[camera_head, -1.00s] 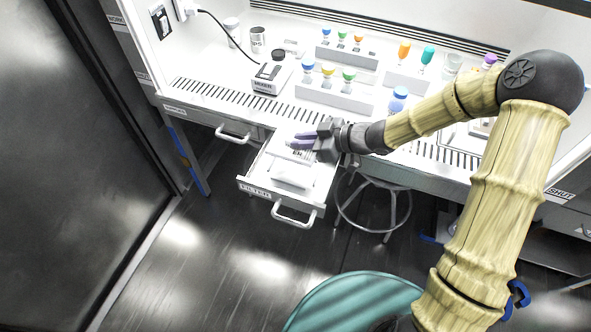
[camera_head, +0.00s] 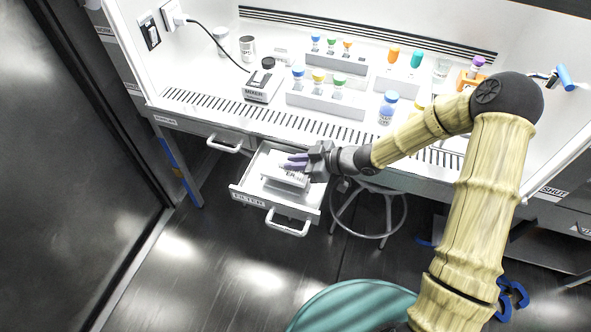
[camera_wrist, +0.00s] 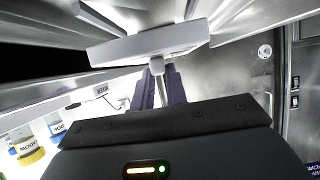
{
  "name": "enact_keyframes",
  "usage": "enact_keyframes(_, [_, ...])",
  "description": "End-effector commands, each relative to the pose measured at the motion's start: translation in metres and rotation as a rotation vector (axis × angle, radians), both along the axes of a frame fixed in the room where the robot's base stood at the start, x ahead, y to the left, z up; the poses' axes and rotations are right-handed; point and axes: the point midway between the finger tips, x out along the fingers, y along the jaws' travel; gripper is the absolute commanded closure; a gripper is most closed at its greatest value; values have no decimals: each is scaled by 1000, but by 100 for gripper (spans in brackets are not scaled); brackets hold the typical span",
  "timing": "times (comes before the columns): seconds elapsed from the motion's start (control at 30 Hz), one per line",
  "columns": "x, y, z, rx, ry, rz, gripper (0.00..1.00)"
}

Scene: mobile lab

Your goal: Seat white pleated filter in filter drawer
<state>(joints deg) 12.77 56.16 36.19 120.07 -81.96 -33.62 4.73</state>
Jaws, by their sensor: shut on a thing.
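The white filter (camera_head: 284,178) is a flat block with dark lettering. It is over or inside the open filter drawer (camera_head: 249,198), within its walls in the head view. I cannot tell whether it touches the drawer floor. My gripper (camera_head: 296,163) reaches in from the right, its purple fingers shut at the filter's back edge. In the wrist view the filter (camera_wrist: 150,45) is a pale slab ahead of my gripper (camera_wrist: 162,85), with a short stem between the fingers. Its pleats are not clear, and the fingers hide part of it.
The bench (camera_head: 215,112) above the drawer holds a small mixer (camera_head: 262,88), racks of capped vials (camera_head: 325,103) and a blue-capped bottle (camera_head: 387,108). A round stool (camera_head: 368,215) stands under the bench, right of the drawer. A closed drawer handle (camera_head: 226,146) is at left.

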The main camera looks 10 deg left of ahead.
Motion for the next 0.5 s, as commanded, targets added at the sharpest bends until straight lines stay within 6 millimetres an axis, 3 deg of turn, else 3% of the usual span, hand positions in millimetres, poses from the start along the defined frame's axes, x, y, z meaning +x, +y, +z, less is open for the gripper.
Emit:
enact_keyframes(0.23, [-1,1,-32,1,3,2,100])
enact_keyframes(0.5, [0,0,-37,0,0,0,100])
